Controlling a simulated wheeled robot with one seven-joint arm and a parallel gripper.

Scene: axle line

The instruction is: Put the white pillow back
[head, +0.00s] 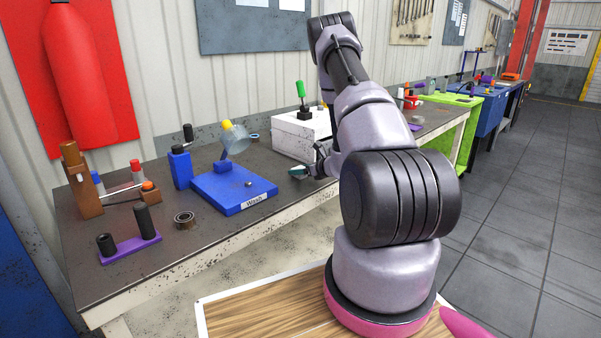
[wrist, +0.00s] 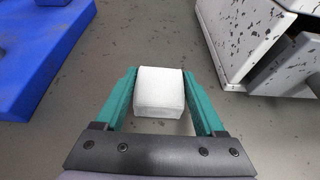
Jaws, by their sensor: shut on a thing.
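The white pillow, a small white block (wrist: 160,92) with rounded edges, sits between the teal fingers of my gripper (wrist: 159,80) in the wrist view. The fingers are shut on its left and right sides. In the head view my gripper (head: 299,170) is low over the dark bench top, between the blue "Wash" tray and the white box.
The blue "Wash" tray (head: 232,188) lies left of my gripper; its edge shows in the wrist view (wrist: 38,50). The speckled white box (head: 298,134) stands close behind, at right in the wrist view (wrist: 238,45). A bearing ring (head: 185,220) and a purple stand (head: 130,247) are further left.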

